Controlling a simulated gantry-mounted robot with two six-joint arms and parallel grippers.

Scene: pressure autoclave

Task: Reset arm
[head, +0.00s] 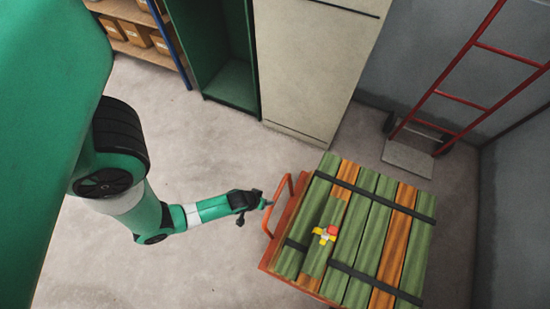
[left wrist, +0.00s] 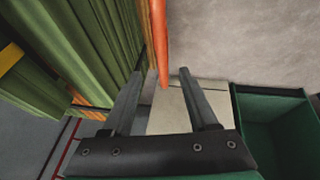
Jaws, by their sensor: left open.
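My left arm comes in from the left in the head view, stretched out toward an orange cart (head: 270,262). My left gripper (head: 268,203) is at the arm's end, close to the cart's orange push handle (head: 277,206). In the left wrist view my left gripper (left wrist: 160,72) is open, its two dark fingers apart with nothing clamped between them. The orange handle bar (left wrist: 158,35) runs down the picture toward the gap between the fingers. I cannot tell whether it touches either finger. My right gripper is in neither view.
The cart carries green and orange slats (head: 367,235) under dark straps, with a small red, yellow and white object (head: 326,234) on top. An open green cabinet (head: 228,85), a beige cabinet (head: 300,70), shelves with boxes (head: 133,30) and a red hand truck (head: 445,97) stand behind. Floor left of the cart is clear.

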